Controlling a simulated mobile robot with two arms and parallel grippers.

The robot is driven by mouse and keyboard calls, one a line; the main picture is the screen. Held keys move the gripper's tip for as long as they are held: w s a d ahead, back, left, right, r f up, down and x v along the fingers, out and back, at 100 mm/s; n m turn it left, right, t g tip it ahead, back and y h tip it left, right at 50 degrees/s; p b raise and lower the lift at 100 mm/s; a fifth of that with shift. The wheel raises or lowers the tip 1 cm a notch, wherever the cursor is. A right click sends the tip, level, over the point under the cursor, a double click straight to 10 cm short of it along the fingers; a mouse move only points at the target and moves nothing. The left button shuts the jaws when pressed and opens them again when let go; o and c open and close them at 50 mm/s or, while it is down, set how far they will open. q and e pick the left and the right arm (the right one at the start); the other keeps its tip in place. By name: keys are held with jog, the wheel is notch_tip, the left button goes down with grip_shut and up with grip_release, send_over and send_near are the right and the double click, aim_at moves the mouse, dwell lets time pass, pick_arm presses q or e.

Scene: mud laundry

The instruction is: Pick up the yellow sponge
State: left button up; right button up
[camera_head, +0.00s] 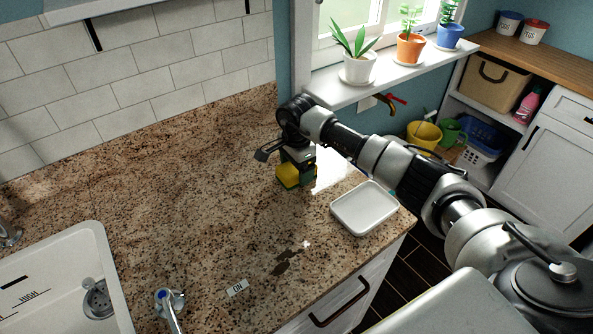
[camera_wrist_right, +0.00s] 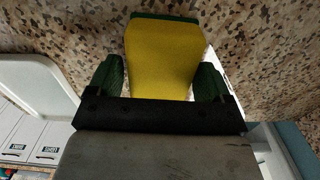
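The yellow sponge (camera_head: 289,178) with a dark green layer is at my right gripper (camera_head: 297,170), over the granite counter near its right end. In the right wrist view the sponge (camera_wrist_right: 163,60) fills the space between the two green fingertips of my right gripper (camera_wrist_right: 160,82). I cannot tell whether the sponge touches the counter. My left gripper is not in view.
A white tray (camera_head: 364,209) lies on the granite counter (camera_head: 180,190), right of the sponge. A white sink (camera_head: 105,268) and faucet (camera_head: 170,306) are at lower left. Potted plants (camera_head: 358,67) stand on the windowsill (camera_head: 385,82) behind. The middle of the counter is clear.

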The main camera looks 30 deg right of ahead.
jog(key=c, duration=0.6)
jog(key=shift+c, duration=0.2)
jog(key=shift+w+r, duration=0.1)
jog(key=shift+r, duration=0.4)
notch_tip(320, 180, up, 3)
jog(key=shift+f+b, duration=0.2)
jog(key=shift+b, duration=0.6)
jog(key=s+d+r+b, duration=0.1)
jog(key=s+d+r, duration=0.1)
jog(key=s, duration=0.3)
jog(key=s+d+r+b, duration=0.1)
jog(key=s+d+r, duration=0.2)
jog(key=s+r, duration=0.2)
jog(key=shift+s+d+r+b, duration=0.25)
jog(key=shift+s+b, duration=0.05)
jog(key=shift+b, duration=0.05)
